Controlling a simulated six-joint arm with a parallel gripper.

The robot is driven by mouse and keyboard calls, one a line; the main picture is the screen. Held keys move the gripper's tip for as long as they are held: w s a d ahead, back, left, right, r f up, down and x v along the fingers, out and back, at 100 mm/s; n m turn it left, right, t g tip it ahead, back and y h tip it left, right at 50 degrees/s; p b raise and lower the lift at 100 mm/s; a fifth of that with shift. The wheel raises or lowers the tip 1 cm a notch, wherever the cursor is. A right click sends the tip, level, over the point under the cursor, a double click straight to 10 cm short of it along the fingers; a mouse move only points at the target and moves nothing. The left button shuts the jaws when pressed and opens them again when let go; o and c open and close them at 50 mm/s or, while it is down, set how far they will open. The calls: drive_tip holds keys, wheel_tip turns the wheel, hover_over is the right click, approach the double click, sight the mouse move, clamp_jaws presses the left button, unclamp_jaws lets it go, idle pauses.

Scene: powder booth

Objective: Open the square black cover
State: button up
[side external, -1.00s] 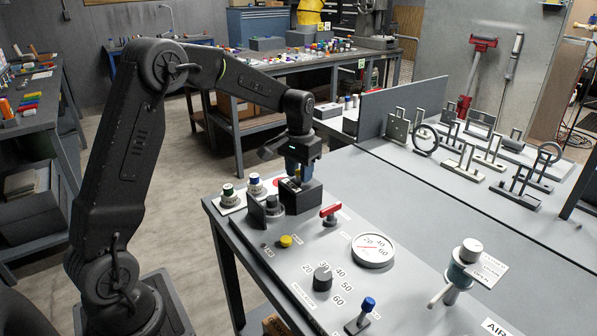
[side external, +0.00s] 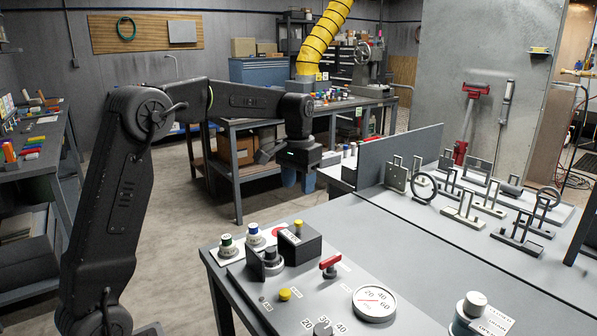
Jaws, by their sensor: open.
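A black square plate (side external: 256,260), which looks like the cover, stands upright on the control panel (side external: 330,295) at the left. A dark knob (side external: 272,261) sits right beside it. A black box (side external: 299,243) with a yellow-topped part (side external: 298,226) and a white label stands just behind them. Where the plate is hinged is not clear.
A red-handled valve (side external: 329,267), a yellow button (side external: 285,294) and a round gauge (side external: 374,302) are on the panel. Green and blue-banded knobs (side external: 228,246) stand at its left. A grey partition (side external: 400,155) rises behind at the right. The air above the panel is free.

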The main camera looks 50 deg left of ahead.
drive_tip(key=shift+r, duration=1.45)
drive_tip(key=s+d+r+m+t, duration=0.2)
drive_tip(key=s+d+r+t, duration=0.1)
drive_tip(key=s+d, duration=0.8)
drive_tip(key=s+d+f+t, duration=0.1)
drive_tip(key=s+d+f, duration=0.1)
drive_tip(key=s, duration=0.5)
drive_tip(key=s+d+f+m+t, duration=0.1)
drive_tip(key=s+d+f, duration=0.1)
drive_tip(key=s+f, duration=0.2)
drive_tip(key=s, duration=0.3)
drive_tip(key=shift+f+t, duration=0.2)
drive_tip(key=shift+t, duration=0.1)
